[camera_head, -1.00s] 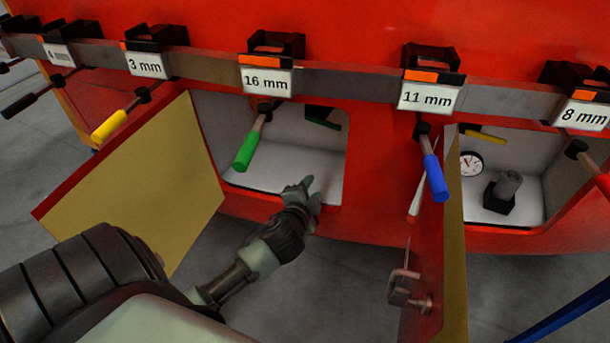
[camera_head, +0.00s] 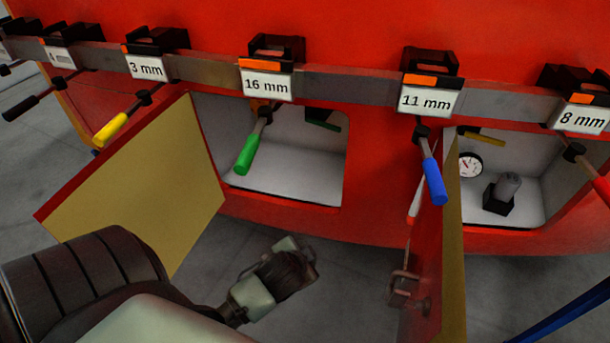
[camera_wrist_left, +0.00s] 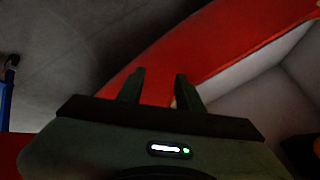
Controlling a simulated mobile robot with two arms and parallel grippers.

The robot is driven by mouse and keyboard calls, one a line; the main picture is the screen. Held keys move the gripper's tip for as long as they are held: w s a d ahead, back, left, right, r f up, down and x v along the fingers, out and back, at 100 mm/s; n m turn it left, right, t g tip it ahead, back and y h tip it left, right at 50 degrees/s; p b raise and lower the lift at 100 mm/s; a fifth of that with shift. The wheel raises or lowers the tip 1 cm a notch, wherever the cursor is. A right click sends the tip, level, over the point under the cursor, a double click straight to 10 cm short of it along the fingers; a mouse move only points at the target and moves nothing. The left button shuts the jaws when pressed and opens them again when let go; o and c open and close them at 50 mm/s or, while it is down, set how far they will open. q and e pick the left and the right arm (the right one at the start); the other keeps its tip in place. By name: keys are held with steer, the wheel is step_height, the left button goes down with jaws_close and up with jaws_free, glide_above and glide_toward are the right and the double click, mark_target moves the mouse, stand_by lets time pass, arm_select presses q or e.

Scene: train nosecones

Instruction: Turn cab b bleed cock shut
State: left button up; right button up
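No label in view names the cab b bleed cock, so I cannot tell which handle it is. A dark green handle (camera_head: 323,119) sits at the top of the left open compartment (camera_head: 290,170). A yellow handle (camera_head: 485,136) sits at the top of the right open compartment. My left gripper (camera_head: 300,250) is below and in front of the left compartment's lower edge, touching no handle. In the left wrist view its two fingers (camera_wrist_left: 159,78) stand apart with nothing between them. My right gripper is not in view.
A rail carries labelled clamps with hanging handles: yellow (camera_head: 110,128), green (camera_head: 247,153) and blue (camera_head: 435,180). An open door (camera_head: 140,190) stands left of the left compartment, another (camera_head: 440,250) between the compartments. The right compartment holds a gauge (camera_head: 470,165) and a grey-black fitting (camera_head: 503,192).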

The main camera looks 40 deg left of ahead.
arm_select(q)
steer(key=shift+w+r, duration=0.2)
steer(key=c, duration=0.5)
steer(key=w+a+r+n+t, duration=0.1)
steer(key=w+r, duration=0.2)
steer(key=r, duration=0.1)
steer(key=w+a+r+n+t+p, duration=0.1)
steer(key=w+a+r, duration=0.1)
steer(key=w+r, duration=0.1)
steer(key=w+a+r+n+t+p, duration=0.1)
steer(key=w+r, duration=0.3)
steer(key=r, duration=0.1)
steer(key=shift+w+a+r+t, duration=0.1)
steer(key=shift+a+r+t, duration=0.2)
steer(key=shift+t, duration=0.1)
jaws_close()
steer(key=w+a+r+n+t+p, duration=0.1)
steer(key=w+a+r+n+t, duration=0.15)
steer(key=r, duration=0.35)
steer(key=w+a+r+n+t+p, duration=0.1)
steer(key=w+a+r, duration=0.25)
steer(key=r, duration=0.35)
steer(key=w+a+f, duration=0.1)
steer(key=w+f, duration=0.6)
steer(key=w, duration=0.2)
steer(key=shift+a+y, duration=0.3)
steer(key=shift+a, duration=0.05)
